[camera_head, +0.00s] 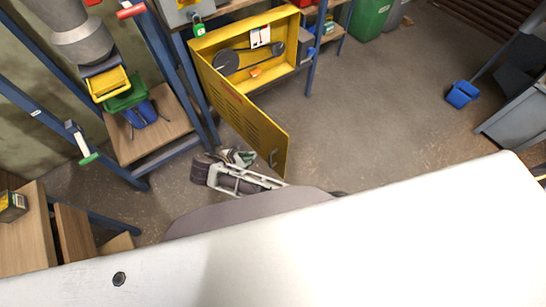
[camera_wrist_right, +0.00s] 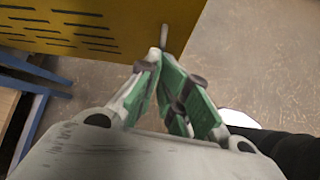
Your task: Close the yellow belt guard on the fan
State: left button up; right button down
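The yellow belt guard (camera_head: 235,105) is a hinged slotted door, swung wide open from the yellow fan housing (camera_head: 235,41). The belt and pulleys (camera_head: 248,56) inside the housing are exposed. The guard's slotted face also shows in the right wrist view (camera_wrist_right: 95,22). Its small grey handle (camera_head: 273,158) is near the free edge. My right gripper (camera_head: 240,157) is low beside the guard, near that edge. In the right wrist view its green-padded fingers (camera_wrist_right: 157,62) come together at the tips, just short of the handle (camera_wrist_right: 164,38); contact is unclear. My left gripper is not in view.
A blue frame with a wooden shelf (camera_head: 150,130) and colored bins stands left of the guard. A green bin (camera_head: 370,18) is at the back. A small blue bucket (camera_head: 461,94) lies right. The floor between is clear.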

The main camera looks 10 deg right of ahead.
jog(key=s, duration=0.2)
jog(key=s+n, duration=0.1)
jog(key=shift+a+r+g, duration=0.15)
jog(key=shift+r+g, duration=0.1)
jog(key=shift+g, duration=0.15)
jog(key=w+d+f, duration=0.4)
jog(key=d+f, duration=0.3)
jog(key=d, duration=0.3)
jog(key=shift+w, duration=0.4)
jog(key=shift+d, duration=0.1)
dwell(0.4)
